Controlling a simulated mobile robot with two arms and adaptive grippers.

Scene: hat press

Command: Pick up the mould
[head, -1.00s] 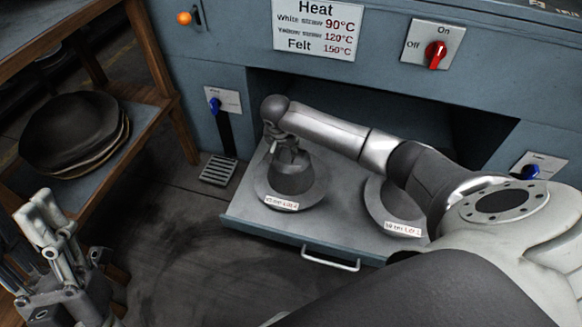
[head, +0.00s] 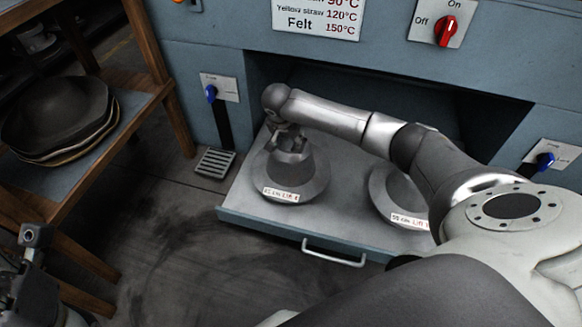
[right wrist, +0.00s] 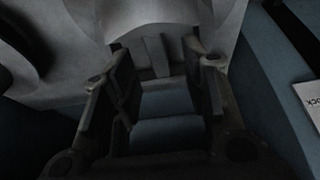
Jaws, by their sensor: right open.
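A grey metal hat-shaped mould (head: 293,168) with a wide round brim and a white label stands upright on the left of the pulled-out drawer. A second mould (head: 385,190) stands to its right, partly hidden behind my right arm. My right gripper (head: 288,138) is at the top of the left mould, pointing down with its fingers apart. In the right wrist view the open fingers (right wrist: 160,75) have a pale grey upright piece between and beyond them; contact cannot be told. My left gripper (head: 33,240) shows only in part at the lower left edge.
The drawer (head: 240,208) has a front handle (head: 334,253) and slides out of the blue press (head: 390,55). A red switch (head: 446,30) and blue levers are on the press. A wooden shelf (head: 100,150) with stacked dark hats (head: 55,115) stands left.

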